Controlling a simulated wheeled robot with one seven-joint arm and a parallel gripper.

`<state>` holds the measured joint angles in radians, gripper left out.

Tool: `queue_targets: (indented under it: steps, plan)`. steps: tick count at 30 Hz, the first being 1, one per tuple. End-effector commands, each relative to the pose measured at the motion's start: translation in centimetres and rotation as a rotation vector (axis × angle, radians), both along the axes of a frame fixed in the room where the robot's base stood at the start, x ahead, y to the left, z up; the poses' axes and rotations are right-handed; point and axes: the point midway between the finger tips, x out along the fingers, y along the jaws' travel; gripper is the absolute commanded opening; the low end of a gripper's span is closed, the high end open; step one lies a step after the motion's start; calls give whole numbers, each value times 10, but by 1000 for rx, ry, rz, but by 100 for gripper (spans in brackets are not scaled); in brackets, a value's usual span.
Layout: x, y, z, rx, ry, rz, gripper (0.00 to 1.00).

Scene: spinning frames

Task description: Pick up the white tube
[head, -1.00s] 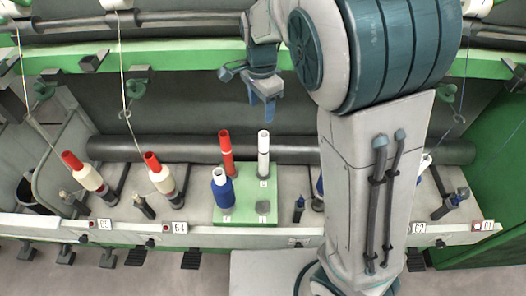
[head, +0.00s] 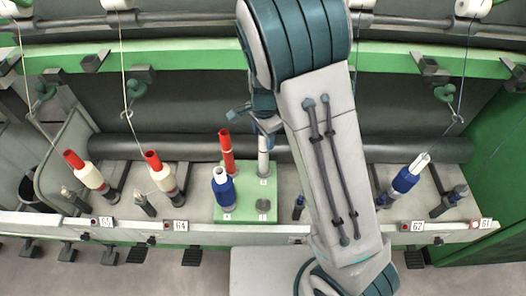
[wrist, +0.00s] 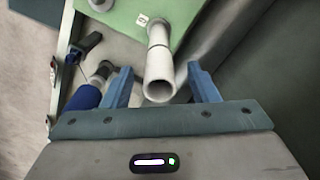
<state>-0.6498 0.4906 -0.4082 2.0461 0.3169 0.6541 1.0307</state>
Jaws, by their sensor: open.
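The white tube (head: 264,160) stands upright at the back right of a green stand (head: 246,211), partly behind my arm in the head view. In the wrist view the white tube (wrist: 159,75) points its open end toward the camera, between the two blue fingers of my gripper (wrist: 159,73). The fingers are open, with a gap to the tube on both sides. In the head view my arm hides most of the gripper.
Wound tubes (head: 91,176) stand on the machine bed to the left, and another (head: 407,180) to the right. A dark roller (head: 190,149) runs behind the stand.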

Motion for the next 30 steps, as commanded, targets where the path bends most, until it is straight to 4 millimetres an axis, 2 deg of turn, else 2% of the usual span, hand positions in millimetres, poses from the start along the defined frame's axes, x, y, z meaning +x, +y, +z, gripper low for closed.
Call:
queue_targets:
  steps: [6,7,12,13,23,30]
  plan:
    - [0,0,-2,0,0,-1,54]
    - [0,0,-2,0,0,-1,51]
    - [0,0,-1,0,0,-1,4]
    - [0,0,-1,0,0,-1,0]
    - [0,0,1,1,-1,0,0]
    - [0,0,20,2,-3,1,0]
